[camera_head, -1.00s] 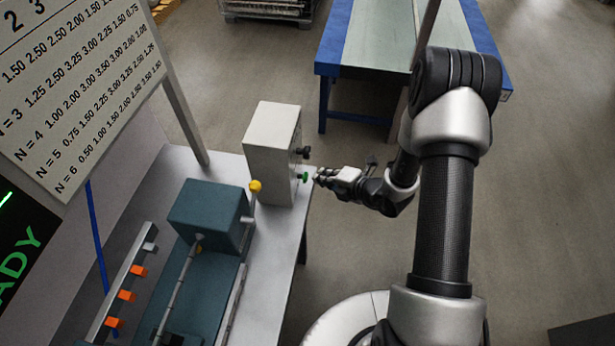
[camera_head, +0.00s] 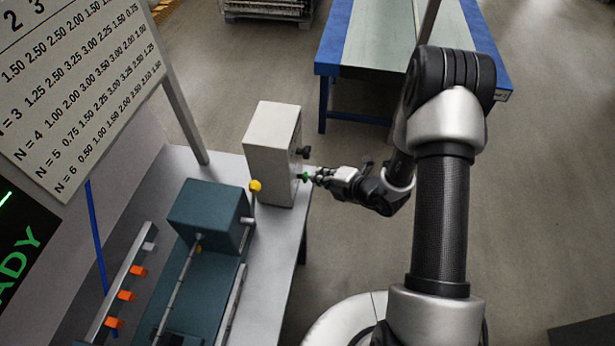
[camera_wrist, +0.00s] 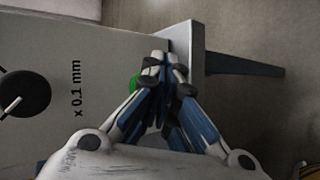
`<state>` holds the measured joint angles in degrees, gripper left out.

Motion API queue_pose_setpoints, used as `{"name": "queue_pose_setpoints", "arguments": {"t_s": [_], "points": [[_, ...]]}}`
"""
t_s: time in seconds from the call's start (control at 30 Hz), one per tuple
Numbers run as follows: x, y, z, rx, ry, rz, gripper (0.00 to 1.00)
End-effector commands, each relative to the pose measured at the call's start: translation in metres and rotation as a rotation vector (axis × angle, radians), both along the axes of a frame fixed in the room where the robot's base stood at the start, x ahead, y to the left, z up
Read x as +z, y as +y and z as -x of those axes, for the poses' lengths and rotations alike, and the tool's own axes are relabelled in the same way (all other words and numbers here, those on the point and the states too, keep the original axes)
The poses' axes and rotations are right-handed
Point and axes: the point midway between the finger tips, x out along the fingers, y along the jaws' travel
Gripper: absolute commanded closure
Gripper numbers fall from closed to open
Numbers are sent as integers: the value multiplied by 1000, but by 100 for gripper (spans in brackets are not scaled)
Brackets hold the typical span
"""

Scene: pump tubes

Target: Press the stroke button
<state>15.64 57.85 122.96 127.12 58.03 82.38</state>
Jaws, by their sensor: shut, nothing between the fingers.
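The green stroke button (camera_head: 304,176) sticks out low on the right face of a light grey box (camera_head: 268,150) on the table. In the wrist view the button (camera_wrist: 134,84) shows as a green edge, mostly hidden behind my fingers. My gripper (camera_head: 316,174) is shut and empty, with its fingertips right at the button; whether they touch it I cannot tell. In the wrist view the closed fingertips (camera_wrist: 167,58) are close to the box face.
A black knob (camera_head: 303,153) sits above the button; in the wrist view a dial (camera_wrist: 22,94) lies beside an "x 0.1 mm" label. Open floor lies to the right.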

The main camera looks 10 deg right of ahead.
Motion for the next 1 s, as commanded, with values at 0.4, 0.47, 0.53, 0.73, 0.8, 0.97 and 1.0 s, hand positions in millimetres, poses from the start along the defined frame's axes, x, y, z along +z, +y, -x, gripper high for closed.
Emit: {"name": "queue_pose_setpoints", "arguments": {"t_s": [0.4,0.47,0.53,0.73,0.8,0.97,1.0], "points": [[0,4,-1,1,0,0,100],[0,4,-2,1,-1,1,100],[0,5,-2,1,-1,1,100],[0,8,-3,0,0,0,100],[0,8,-3,1,-1,1,100],[0,11,-4,1,0,0,100],[0,11,-4,1,0,0,100]]}}
